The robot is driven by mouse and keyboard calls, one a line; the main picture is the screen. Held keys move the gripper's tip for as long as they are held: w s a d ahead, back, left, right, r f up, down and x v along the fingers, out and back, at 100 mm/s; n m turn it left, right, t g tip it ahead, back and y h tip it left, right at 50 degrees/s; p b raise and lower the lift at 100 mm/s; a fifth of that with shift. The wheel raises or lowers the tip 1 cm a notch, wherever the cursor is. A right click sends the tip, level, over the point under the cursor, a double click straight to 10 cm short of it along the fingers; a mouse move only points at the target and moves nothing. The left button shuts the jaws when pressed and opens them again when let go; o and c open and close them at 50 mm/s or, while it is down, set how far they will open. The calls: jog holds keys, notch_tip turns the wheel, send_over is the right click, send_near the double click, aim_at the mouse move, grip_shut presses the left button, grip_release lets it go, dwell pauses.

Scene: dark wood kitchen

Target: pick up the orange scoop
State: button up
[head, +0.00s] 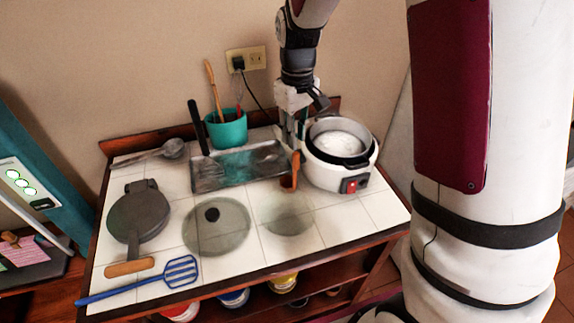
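The orange scoop (287,183) is at the right end of the metal tray, close to the left side of the white rice cooker. Its handle rises toward my gripper (293,140), which comes down from above. My gripper's fingers are at or just above the upper end of the handle. They are small, dark and partly overlapped by the cooker and background, so I cannot tell whether they touch the scoop or are closed on it.
The open rice cooker (310,172) stands close on the right. The metal tray (262,158) and teal utensil pot (227,133) are to the left. A glass lid (235,235), black press (135,215) and blue spatula (135,287) lie in front.

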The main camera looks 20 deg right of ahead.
aim_at(295, 173)
notch_tip(295, 173, down, 14)
jog(key=shift+r+p, duration=0.15)
jog(key=shift+p, duration=0.95)
grip_shut()
